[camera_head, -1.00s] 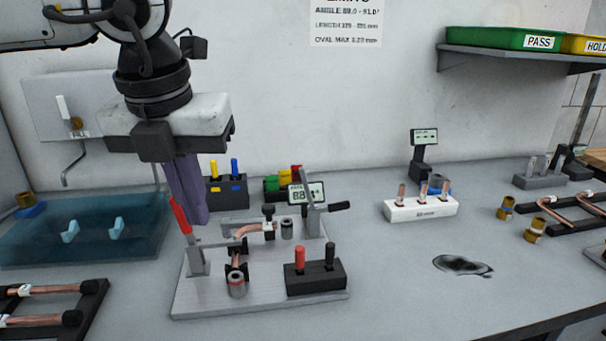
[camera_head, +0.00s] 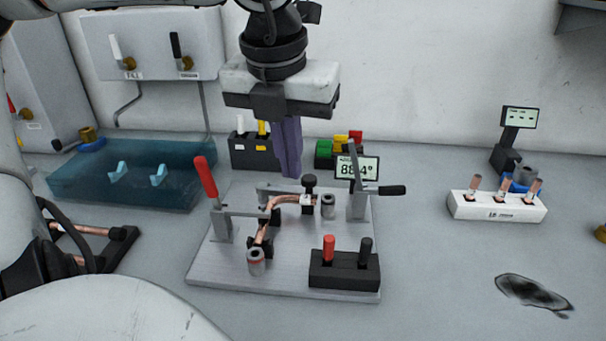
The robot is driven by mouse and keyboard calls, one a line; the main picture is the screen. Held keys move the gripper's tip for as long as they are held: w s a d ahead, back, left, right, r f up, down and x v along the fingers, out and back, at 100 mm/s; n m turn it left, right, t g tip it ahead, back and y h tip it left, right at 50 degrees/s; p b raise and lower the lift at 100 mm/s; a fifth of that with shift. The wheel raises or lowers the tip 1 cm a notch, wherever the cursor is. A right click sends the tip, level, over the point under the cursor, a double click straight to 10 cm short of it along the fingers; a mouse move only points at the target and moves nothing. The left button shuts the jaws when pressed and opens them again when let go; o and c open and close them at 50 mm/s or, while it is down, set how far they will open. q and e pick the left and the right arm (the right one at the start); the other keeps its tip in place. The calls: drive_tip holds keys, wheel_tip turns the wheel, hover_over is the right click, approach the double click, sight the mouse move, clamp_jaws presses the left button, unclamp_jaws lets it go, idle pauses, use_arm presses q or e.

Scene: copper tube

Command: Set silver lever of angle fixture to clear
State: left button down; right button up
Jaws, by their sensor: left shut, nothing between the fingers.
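The angle fixture (camera_head: 215,262) is a pale plate with a small display (camera_head: 361,169) reading about 88.4°. A bent copper tube (camera_head: 279,203) lies on it. A red-handled lever (camera_head: 205,177) stands up at its left, leaning slightly left, with a silver bar reaching towards the tube. At the right back stand a thin silver upright lever (camera_head: 354,160) and a black handle (camera_head: 392,190) pointing right. My left gripper (camera_head: 290,174), with purple fingers, is shut and empty, pointing down over the fixture's back edge, left of the silver lever. It appears apart from it. My right gripper is not in view.
A black block (camera_head: 343,272) with a red and a black peg sits at the fixture's front right. A blue bath (camera_head: 125,177) is at left; a white tube rack (camera_head: 497,207) is at right. Coloured blocks (camera_head: 325,154) stand behind. Bench between fixture and rack is clear.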

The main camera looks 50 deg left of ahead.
use_arm(q)
drive_tip(key=w+a+f+p, duration=0.1)
drive_tip(key=w+a+f, duration=0.1)
drive_tip(key=w+f, duration=0.2)
drive_tip(key=x, duration=0.2)
drive_tip(key=shift+w+f, duration=0.2)
drive_tip(key=shift+f, duration=0.05)
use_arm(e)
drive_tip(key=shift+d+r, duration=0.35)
use_arm(q)
drive_tip(key=shift+a, duration=0.15)
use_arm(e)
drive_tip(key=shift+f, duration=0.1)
